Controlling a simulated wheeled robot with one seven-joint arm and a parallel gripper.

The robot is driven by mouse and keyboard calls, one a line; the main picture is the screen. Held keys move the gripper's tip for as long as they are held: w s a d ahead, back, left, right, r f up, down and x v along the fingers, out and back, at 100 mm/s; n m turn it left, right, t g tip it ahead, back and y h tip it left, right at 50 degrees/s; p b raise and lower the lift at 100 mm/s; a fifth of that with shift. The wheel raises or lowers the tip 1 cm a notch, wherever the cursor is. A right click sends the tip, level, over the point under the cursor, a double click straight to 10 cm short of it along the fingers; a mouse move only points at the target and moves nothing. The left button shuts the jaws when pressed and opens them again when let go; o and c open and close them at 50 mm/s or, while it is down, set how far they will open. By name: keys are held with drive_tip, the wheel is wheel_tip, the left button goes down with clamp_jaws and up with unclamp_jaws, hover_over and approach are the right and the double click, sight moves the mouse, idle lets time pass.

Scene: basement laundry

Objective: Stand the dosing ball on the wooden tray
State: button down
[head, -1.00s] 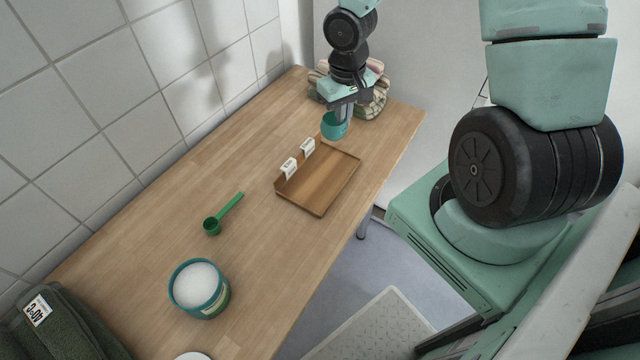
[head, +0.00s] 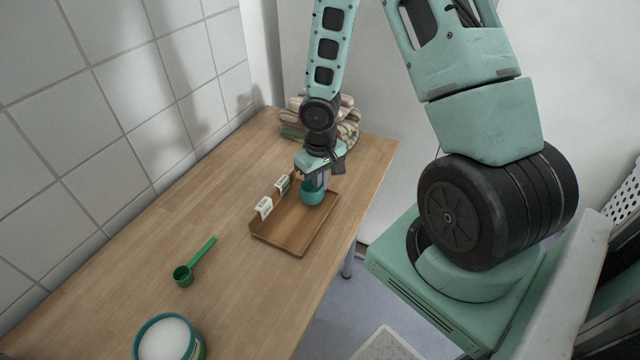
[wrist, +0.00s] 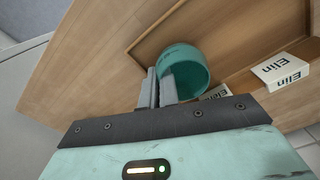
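The dosing ball (head: 311,196) is a teal, cup-like ball, over the far end of the wooden tray (head: 290,231). My gripper (head: 319,182) is above the tray and shut on the ball's rim. In the wrist view the fingers (wrist: 158,89) pinch the wall of the ball (wrist: 186,72), whose opening faces the camera. The ball looks upright and very low over the tray floor (wrist: 220,32); I cannot tell whether its base touches.
Folded cloths (head: 345,120) lie behind. A green scoop (head: 194,262) and a teal tub of white powder (head: 168,339) are nearer on the wooden table (head: 130,280).

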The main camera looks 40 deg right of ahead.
drive_tip(key=shift+f, duration=0.1)
drive_tip(key=c, duration=1.7)
unclamp_jaws()
wheel_tip(320, 180, up, 11)
drive_tip(key=p, duration=0.4)
drive_tip(key=s+a+r+n, duration=0.25)
drive_tip(key=a+r, duration=0.35)
drive_tip(key=a, duration=0.3)
drive_tip(key=s+a+r+n, duration=0.2)
drive_tip(key=s+a+r, duration=0.1)
drive_tip(key=s+a, duration=0.2)
drive_tip(key=s+a+r+n, duration=0.2)
drive_tip(key=s+a+r, duration=0.1)
drive_tip(key=s+a, duration=0.2)
drive_tip(key=s+a+r+n, duration=0.2)
drive_tip(key=s+a, duration=0.2)
drive_tip(key=a, duration=0.2)
drive_tip(key=shift+s+a+r+y, duration=0.3)
drive_tip(key=shift+s+r, duration=0.1)
